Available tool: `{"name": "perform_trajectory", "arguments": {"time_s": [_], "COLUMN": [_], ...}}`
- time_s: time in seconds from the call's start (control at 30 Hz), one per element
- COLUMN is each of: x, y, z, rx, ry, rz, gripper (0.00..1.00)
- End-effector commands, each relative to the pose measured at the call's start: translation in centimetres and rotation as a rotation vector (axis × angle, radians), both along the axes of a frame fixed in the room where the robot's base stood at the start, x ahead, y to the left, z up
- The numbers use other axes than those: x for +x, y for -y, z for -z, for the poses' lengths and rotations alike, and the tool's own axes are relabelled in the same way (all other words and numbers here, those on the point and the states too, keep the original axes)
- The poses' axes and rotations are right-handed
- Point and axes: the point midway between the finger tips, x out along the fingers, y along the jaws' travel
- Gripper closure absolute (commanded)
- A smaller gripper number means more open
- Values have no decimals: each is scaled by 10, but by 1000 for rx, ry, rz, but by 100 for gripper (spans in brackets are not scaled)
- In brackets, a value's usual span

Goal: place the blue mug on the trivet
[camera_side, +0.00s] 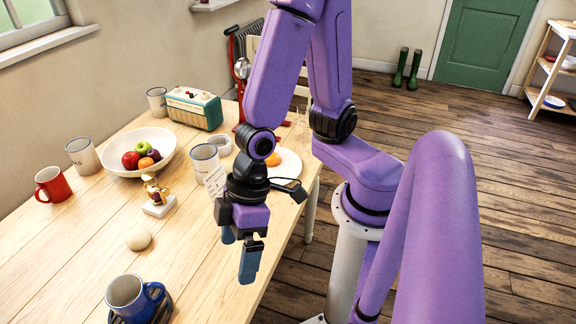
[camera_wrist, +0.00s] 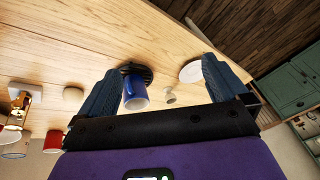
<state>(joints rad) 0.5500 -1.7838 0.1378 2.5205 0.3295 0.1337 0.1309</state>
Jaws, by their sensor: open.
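The blue mug (camera_side: 124,296), pale inside, stands upright at the front of the wooden table in the side view. It appears to rest on the dark round trivet (camera_side: 163,308), whose edge shows around its base. In the wrist view the mug (camera_wrist: 136,95) shows between the fingers and farther off, with the dark trivet (camera_wrist: 147,74) at its base. My gripper (camera_side: 240,252) is open and empty, above the table's right edge, apart from the mug. Its blue fingers (camera_wrist: 163,84) are spread wide in the wrist view.
A pale round object (camera_side: 138,239) and a gold figurine (camera_side: 155,190) stand behind the mug. Farther back are a red mug (camera_side: 53,186), a fruit bowl (camera_side: 119,169) and a radio (camera_side: 192,108). The wrist view shows a white plate (camera_wrist: 190,72).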

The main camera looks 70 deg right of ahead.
Motion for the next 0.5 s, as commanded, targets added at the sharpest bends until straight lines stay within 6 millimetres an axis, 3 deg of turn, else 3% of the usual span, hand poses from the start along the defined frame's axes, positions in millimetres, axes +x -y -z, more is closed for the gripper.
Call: {"name": "perform_trajectory", "arguments": {"time_s": [0.1,0.3,0.5], "x": [-13,-28,-35], "y": [37,103,142], "z": [-27,-60,-76], "rx": [-70,-220,-318], "ry": [-16,-10,-2], "rz": [-108,-248,-301], "gripper": [0,0,0]}}
